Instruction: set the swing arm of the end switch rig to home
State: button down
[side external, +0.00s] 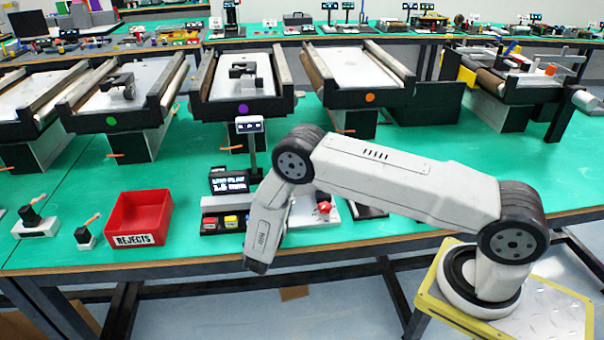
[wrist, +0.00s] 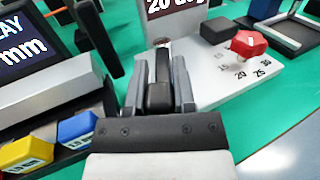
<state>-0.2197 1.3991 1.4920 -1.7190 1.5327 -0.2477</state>
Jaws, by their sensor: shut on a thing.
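In the wrist view my gripper (wrist: 160,65) has its two grey fingers close on either side of a dark upright piece (wrist: 160,95). The piece sits low between them; it may be the swing arm, but its pivot and base are hidden. Just beyond the fingertips is a display reading "20 deg" (wrist: 178,8). Right of the fingers is a pale sloped panel (wrist: 210,82) with a red knob (wrist: 249,43) above the marks 15 to 30. In the side view my white arm hides the gripper and the spot it works at.
A display box with "mm" (wrist: 35,45) stands left of the gripper, with yellow (wrist: 27,151) and blue (wrist: 77,128) buttons before it. A red REJECTS bin (side external: 138,218) stands left along the bench's front edge.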

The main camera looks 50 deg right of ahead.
jog(key=shift+s+t, duration=0.1)
jog(key=shift+t, duration=0.2)
jog(key=shift+s+d+n+t+y, duration=0.25)
jog(key=shift+s+n+t+y, duration=0.2)
jog(key=shift+n+t, duration=0.2)
jog(key=shift+s+d+n+t+y, duration=0.3)
jog(key=shift+n+t+y, duration=0.2)
jog(key=shift+t, duration=0.25)
jog(key=shift+s+d, duration=0.55)
jog(key=shift+s, duration=0.2)
jog(key=shift+c, duration=2.3)
grip_release()
jog(key=shift+a, duration=0.15)
jog(key=shift+s+a, duration=0.2)
jog(key=shift+a, duration=0.2)
jog(key=shift+v, duration=3.35)
